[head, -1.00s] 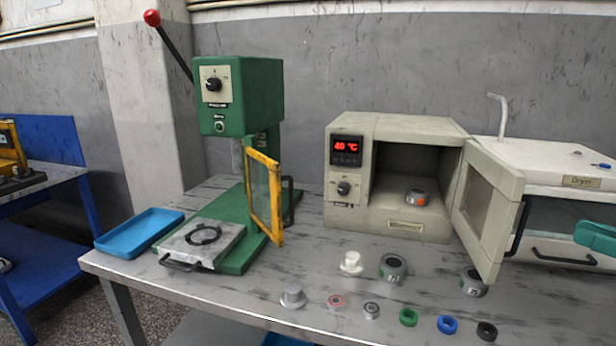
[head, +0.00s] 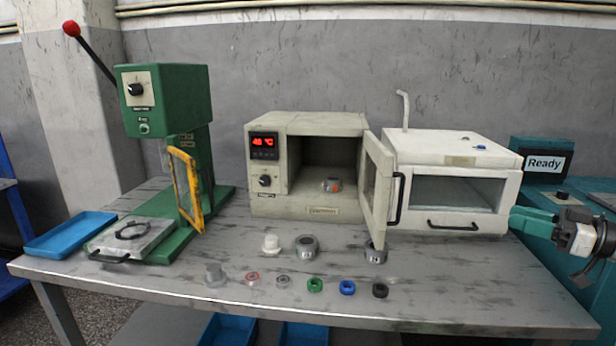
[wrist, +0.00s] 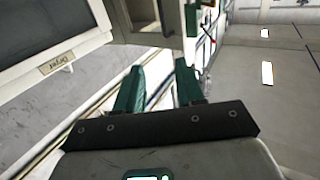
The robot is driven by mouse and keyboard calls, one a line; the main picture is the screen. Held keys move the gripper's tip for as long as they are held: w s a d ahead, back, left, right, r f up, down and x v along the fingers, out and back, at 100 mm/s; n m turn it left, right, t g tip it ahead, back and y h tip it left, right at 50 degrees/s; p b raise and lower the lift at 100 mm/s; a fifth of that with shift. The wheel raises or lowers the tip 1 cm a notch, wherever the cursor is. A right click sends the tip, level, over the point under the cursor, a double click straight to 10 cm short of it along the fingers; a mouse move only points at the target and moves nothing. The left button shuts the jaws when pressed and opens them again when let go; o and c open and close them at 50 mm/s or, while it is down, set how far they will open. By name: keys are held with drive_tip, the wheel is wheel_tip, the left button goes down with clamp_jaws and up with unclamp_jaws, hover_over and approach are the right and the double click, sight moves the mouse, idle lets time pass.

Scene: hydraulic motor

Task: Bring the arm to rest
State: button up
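My gripper (head: 515,222) is at the right side of the head view, beside the front right corner of the white dryer (head: 450,215). In the wrist view its two green fingers (wrist: 158,92) stand apart with nothing between them. The dryer's labelled front edge shows at the upper left of the wrist view. My gripper holds nothing and appears clear of the table (head: 440,290).
A beige oven (head: 310,130) stands with its door (head: 375,190) open and a grey-orange part (head: 332,185) inside. A green press (head: 165,100) and blue tray (head: 70,236) are at left. Several small rings and parts line the table front. A "Ready" screen (head: 545,163) is behind my arm.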

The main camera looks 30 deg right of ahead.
drive_tip(key=w+a+f+m+g+h+p, duration=0.15)
drive_tip(key=a+f+m+g+p, duration=0.5)
drive_tip(key=a+f, duration=1.5)
drive_tip(key=s+a+f+n+g+h, duration=0.2)
drive_tip(key=s+a+f+g, duration=0.3)
drive_tip(key=s+a+f, duration=0.35)
drive_tip(key=s+a+g+h+p, duration=0.1)
drive_tip(key=s+a+g+h, duration=0.1)
drive_tip(key=s, duration=0.5)
drive_tip(key=s+a+g+h+p, duration=0.2)
drive_tip(key=s, duration=0.6)
drive_tip(key=shift+a+r+m, duration=0.35)
drive_tip(key=shift+r+m, duration=0.05)
drive_tip(key=shift+m, duration=0.05)
